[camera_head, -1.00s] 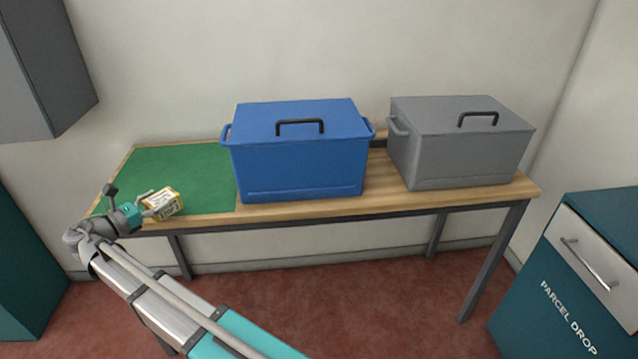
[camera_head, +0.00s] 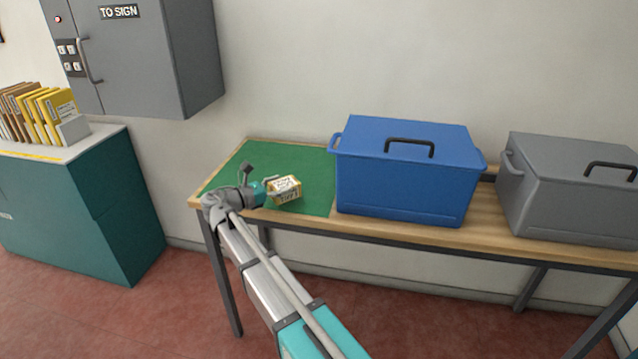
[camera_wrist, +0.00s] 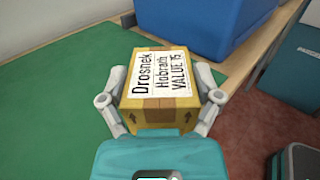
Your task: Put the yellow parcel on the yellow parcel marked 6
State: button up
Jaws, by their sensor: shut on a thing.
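My gripper (camera_head: 280,191) is shut on a yellow-brown box parcel (camera_head: 286,187), over the front part of a green mat (camera_head: 235,164). In the wrist view the parcel (camera_wrist: 160,108) sits between the two fingers of my gripper (camera_wrist: 160,92). Its white label reads "Drosnek Hobrath VALUE 15", and dark arrows show on its near face. I cannot tell whether it touches the mat. No parcel marked 6 can be made out in these frames.
A blue lidded box (camera_head: 405,180) and a grey lidded box (camera_head: 575,200) stand on the wooden table (camera_head: 480,226), right of the mat. At left, a teal cabinet (camera_head: 90,215) bears upright envelopes (camera_head: 38,112). A grey wall cabinet (camera_head: 150,65) is marked "TO SIGN". The mat's rear is clear.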

aim_at(272, 198)
jog(key=x, duration=1.2)
jog(key=shift+f+b, duration=1.75)
jog(key=shift+b, duration=0.05)
jog(key=shift+f, duration=0.1)
jog(key=o, duration=1)
jog(key=v, duration=1.2)
